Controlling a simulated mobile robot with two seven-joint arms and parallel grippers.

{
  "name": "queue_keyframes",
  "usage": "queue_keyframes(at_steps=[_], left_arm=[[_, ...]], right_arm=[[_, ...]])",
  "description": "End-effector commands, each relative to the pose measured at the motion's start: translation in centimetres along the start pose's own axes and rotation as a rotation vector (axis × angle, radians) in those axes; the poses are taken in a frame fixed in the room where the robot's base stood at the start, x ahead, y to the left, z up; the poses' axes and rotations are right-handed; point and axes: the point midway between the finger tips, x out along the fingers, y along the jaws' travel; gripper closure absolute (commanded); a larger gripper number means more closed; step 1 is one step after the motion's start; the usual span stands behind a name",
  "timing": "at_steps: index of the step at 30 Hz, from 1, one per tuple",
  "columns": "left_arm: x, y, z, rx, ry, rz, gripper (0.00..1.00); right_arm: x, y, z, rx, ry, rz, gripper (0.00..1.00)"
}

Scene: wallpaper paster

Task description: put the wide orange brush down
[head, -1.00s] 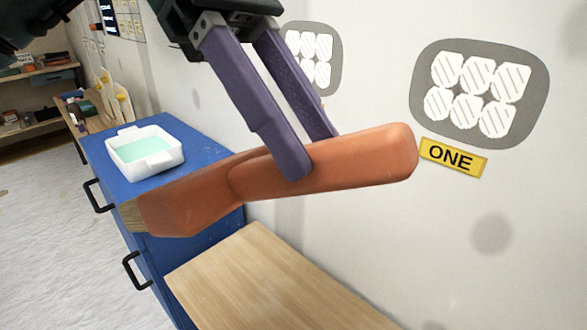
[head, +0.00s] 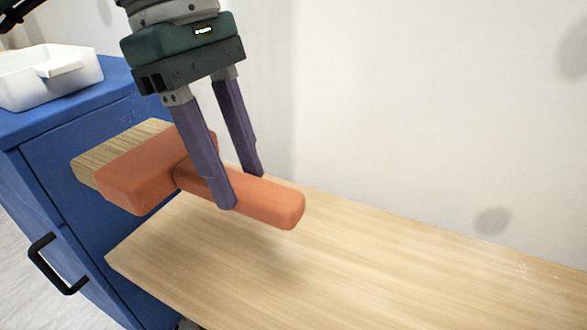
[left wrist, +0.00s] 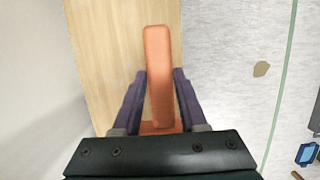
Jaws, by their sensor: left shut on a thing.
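The wide orange brush (head: 140,180) has an orange handle and head with pale tan bristles at its left end. My left gripper (head: 245,192) is shut on its handle, one purple finger on each side. The brush is held above a light wooden board (head: 380,275), its handle pointing right. In the left wrist view the brush handle (left wrist: 158,75) runs between the fingers (left wrist: 158,90), over the wooden surface. I cannot tell the exact gap between brush and board. My right gripper is not in view.
A blue cabinet (head: 80,150) with a black handle (head: 55,265) stands at the left, a white tray (head: 45,85) on its top. A white wall (head: 400,100) rises behind the board. The board's right part is clear.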

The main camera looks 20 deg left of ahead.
Motion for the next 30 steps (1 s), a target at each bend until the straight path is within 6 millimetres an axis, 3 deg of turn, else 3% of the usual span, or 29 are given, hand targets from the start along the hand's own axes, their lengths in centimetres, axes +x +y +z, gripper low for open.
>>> queue_keyframes(at_steps=[6,12,30], left_arm=[[6.6,-0.2,-1.7,-0.003,-0.004,-0.007,1.0],[11.6,-0.1,-3.1,-0.002,-0.004,-0.005,1.0],[17.9,-0.1,-4.8,0.0,-0.002,-0.001,1.0]], right_arm=[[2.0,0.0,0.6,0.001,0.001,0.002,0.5],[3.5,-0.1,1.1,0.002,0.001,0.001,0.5],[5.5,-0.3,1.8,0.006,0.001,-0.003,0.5]])
